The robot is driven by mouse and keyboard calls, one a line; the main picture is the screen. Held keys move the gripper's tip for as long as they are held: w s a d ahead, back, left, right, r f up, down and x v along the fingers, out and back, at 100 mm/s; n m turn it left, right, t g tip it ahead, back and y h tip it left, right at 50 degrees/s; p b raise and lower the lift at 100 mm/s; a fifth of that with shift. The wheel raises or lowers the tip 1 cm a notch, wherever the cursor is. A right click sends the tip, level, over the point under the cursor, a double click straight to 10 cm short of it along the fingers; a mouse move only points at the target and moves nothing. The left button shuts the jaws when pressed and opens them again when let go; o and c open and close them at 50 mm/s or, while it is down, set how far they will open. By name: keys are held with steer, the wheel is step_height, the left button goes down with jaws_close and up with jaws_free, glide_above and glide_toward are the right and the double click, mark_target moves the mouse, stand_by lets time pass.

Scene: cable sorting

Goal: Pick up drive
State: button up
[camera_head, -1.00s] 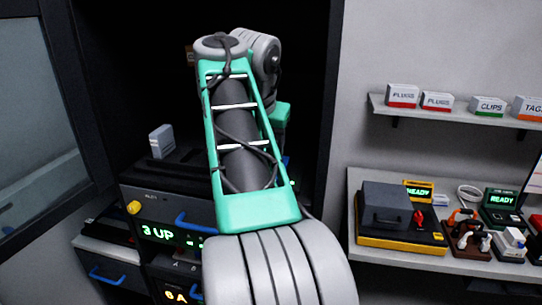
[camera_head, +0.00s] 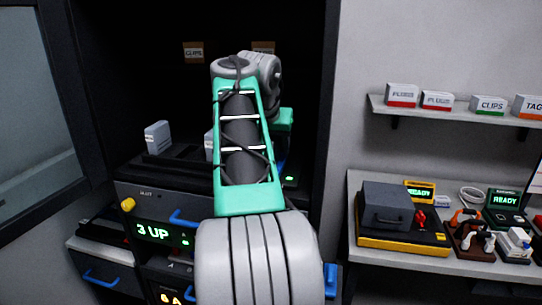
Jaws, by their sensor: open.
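A light grey upright block (camera_head: 157,137), which looks like a drive, stands on the dark top of a rack unit inside the cabinet. A second grey upright block (camera_head: 208,144) shows just left of my arm, mostly hidden behind it. I cannot tell which one the task means. My arm reaches forward into the cabinet, and its links hide my gripper, so I see neither its fingers nor what is between them.
The rack unit (camera_head: 150,200) has a yellow knob, blue handles and a green "3 UP" display. Dark cabinet sides stand left and right. At right, a bench (camera_head: 360,262) holds several devices below a shelf (camera_head: 455,117) with labelled boxes.

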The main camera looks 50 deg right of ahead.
steer(key=shift+c, duration=0.4)
jaws_close()
